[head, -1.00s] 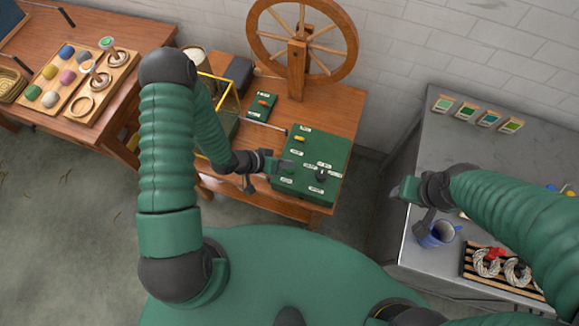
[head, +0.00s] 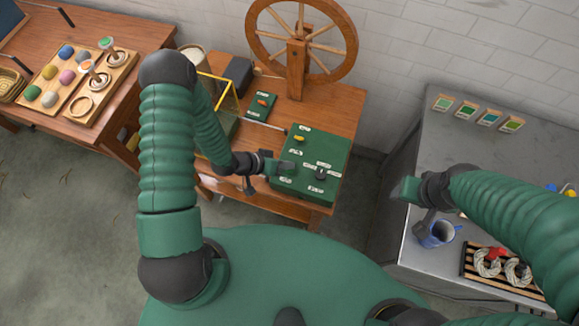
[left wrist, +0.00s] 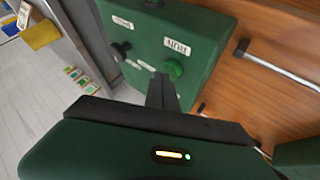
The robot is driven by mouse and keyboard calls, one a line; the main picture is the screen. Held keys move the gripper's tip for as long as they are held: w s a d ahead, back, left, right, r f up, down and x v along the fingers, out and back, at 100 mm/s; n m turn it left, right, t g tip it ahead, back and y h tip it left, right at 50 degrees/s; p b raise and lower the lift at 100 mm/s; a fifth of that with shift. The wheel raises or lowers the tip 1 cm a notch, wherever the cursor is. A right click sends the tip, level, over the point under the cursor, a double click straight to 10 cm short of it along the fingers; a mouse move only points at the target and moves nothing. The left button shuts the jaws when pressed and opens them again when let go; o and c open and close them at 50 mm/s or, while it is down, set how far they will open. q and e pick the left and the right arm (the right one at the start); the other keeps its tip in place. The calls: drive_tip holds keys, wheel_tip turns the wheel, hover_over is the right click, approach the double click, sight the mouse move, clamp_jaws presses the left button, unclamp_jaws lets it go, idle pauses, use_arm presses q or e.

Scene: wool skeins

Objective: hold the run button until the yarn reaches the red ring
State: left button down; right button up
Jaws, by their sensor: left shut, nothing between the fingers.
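The green control box (head: 328,165) stands on the wooden bench below the spinning wheel (head: 302,40). In the left wrist view its round green button (left wrist: 173,69) sits beside the RUN label (left wrist: 177,46). My left gripper (head: 287,168) is shut and empty over the box's left side. In the left wrist view its dark fingers (left wrist: 163,93) end close beside the green button; I cannot tell whether they touch it. In the head view the gripper hides the button. I cannot make out the yarn or red ring on the machine.
A small green box with an orange switch (head: 262,103) and a yellow frame (head: 222,92) stand left of the control box. A blue mug (head: 437,234) and a slatted rack (head: 477,270) with pale skeins are on the right grey table. A black knob (left wrist: 121,49) is near the button.

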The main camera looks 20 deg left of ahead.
use_arm(q)
drive_tip(key=shift+f, duration=0.4)
idle(2.5)
drive_tip(key=shift+r+p, duration=0.65)
drive_tip(key=shift+r, duration=0.3)
wheel_tip(320, 180, up, 5)
drive_tip(key=p, duration=0.4)
drive_tip(key=shift+r+p, duration=0.1)
drive_tip(key=shift+p, duration=0.3)
